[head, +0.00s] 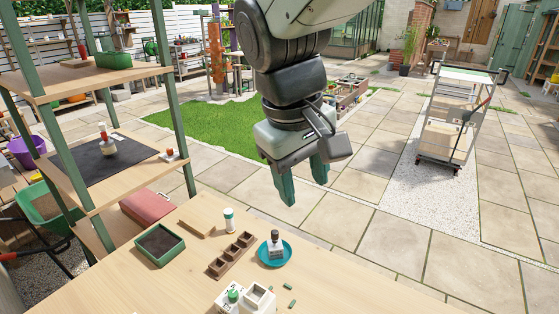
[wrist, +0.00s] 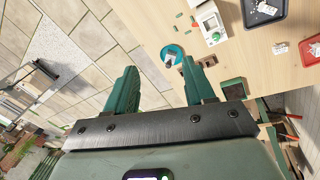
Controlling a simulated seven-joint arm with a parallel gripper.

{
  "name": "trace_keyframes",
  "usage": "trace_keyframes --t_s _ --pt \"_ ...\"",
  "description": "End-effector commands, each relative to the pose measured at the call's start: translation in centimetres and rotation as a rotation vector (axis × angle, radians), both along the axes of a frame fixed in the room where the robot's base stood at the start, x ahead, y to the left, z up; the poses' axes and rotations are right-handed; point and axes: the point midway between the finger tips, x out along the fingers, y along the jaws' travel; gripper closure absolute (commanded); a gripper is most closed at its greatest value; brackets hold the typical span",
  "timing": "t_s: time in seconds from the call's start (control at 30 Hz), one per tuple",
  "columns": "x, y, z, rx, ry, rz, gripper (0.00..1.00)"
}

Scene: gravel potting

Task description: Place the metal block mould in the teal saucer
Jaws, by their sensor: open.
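The teal saucer (head: 286,258) lies on the wooden table (head: 190,280). A small grey block with a dark upright top, which looks like the metal block mould (head: 275,246), stands inside the saucer. In the wrist view the saucer (wrist: 179,51) shows beyond the fingertips, with the pale mould (wrist: 169,60) in it. My gripper (head: 303,190) is open and empty, high above the table's far edge and apart from the mould. Its two green fingers (wrist: 160,68) are spread wide in the wrist view. The mould's underside is hidden.
A brown tray with square compartments (head: 217,267) lies left of the saucer. A white bottle (head: 229,220) stands behind it. A green soil-filled tray (head: 179,250) is farther left. A white device (head: 260,297) and small green pieces (head: 289,287) lie in front. A shelf rack (head: 178,120) rises at left.

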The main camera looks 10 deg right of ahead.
Motion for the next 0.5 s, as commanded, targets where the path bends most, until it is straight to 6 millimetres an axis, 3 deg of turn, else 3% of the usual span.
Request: trace_keyframes --t_s 0.03,0.2,0.33,0.5 --pt "-1.6 -0.3 1.1 0.049 -0.065 -0.047 0.46" --pt "-5.8 -0.2 3.0 0.19 -0.242 -0.18 0.46" --pt "-7.7 0.0 3.6 0.257 -0.335 -0.244 0.46" --pt "-8.7 0.2 3.8 0.291 -0.386 -0.279 0.46"
